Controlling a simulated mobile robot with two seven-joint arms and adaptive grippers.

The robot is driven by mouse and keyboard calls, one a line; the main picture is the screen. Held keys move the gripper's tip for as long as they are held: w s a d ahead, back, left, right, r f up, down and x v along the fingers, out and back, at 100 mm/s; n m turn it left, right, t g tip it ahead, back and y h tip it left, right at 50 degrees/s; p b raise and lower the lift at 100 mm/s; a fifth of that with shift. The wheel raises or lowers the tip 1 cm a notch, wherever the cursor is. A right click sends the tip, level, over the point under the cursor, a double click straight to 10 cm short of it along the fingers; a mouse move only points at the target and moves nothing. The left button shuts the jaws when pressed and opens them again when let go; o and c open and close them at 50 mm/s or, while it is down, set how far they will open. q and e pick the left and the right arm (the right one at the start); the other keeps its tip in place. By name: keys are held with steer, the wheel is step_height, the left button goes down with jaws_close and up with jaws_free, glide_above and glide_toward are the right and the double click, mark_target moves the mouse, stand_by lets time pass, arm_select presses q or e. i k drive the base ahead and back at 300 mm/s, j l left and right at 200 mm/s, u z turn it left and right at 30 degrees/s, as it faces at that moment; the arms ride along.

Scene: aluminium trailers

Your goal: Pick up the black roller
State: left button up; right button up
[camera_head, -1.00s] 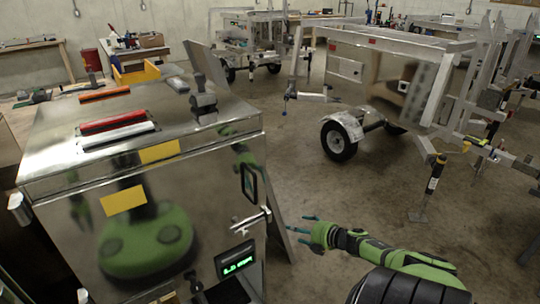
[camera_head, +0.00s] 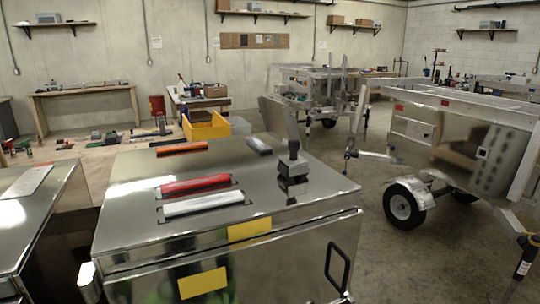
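A shiny metal cabinet (camera_head: 130,205) stands in front of me. Slots in its top hold a red roller (camera_head: 197,184), a white roller (camera_head: 204,203) and an orange roller (camera_head: 182,147). A pale grey roller (camera_head: 259,145) lies near the back edge. A dark blocky piece with an upright grey part (camera_head: 292,165) stands on the right of the top; I cannot tell whether it is the black roller. No other plainly black roller shows on the top. Neither of my grippers is in view.
Another metal cabinet (camera_head: 35,215) stands close on the left. A yellow bin (camera_head: 205,126) and tools sit on a wooden bench behind. Aluminium trailers (camera_head: 455,130) stand on the right. Bare floor (camera_head: 385,250) lies between the cabinet and the near trailer.

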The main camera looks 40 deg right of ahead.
mark_target(298, 165)
steer(key=i+j+z, duration=0.1)
steer(key=i+z, duration=0.3)
steer(key=i+j+z, duration=0.25)
steer(key=i+z, duration=0.15)
steer(key=i, duration=0.1)
